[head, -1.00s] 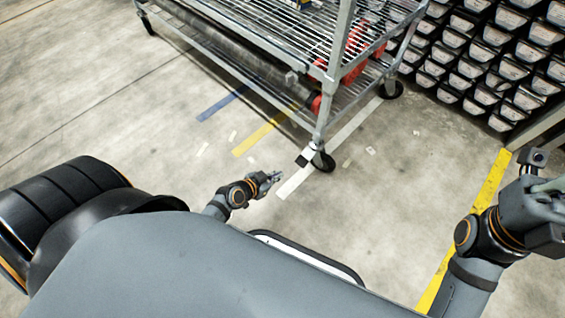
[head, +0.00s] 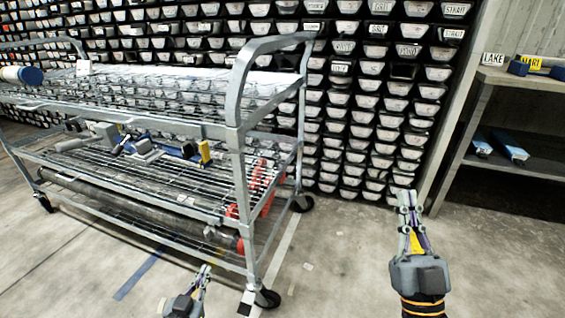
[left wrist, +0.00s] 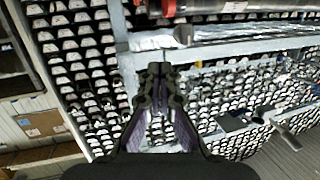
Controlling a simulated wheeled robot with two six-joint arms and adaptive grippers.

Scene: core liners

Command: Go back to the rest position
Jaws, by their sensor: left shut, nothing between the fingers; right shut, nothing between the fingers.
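My left gripper (head: 198,280) is low in the head view, in front of the wheeled cart's near corner. It is shut and empty. In the left wrist view its fingers (left wrist: 158,85) meet, with nothing between them. My right gripper (head: 408,205) is further right in the head view, pointing up and away over open floor. It is shut and empty, and touches nothing.
A metal wire cart (head: 240,150) on wheels stands close ahead on the left, with tools and a dark cylinder on its shelves. A wall of labelled trays (head: 370,100) stands behind. A shelf unit (head: 500,75) is at right.

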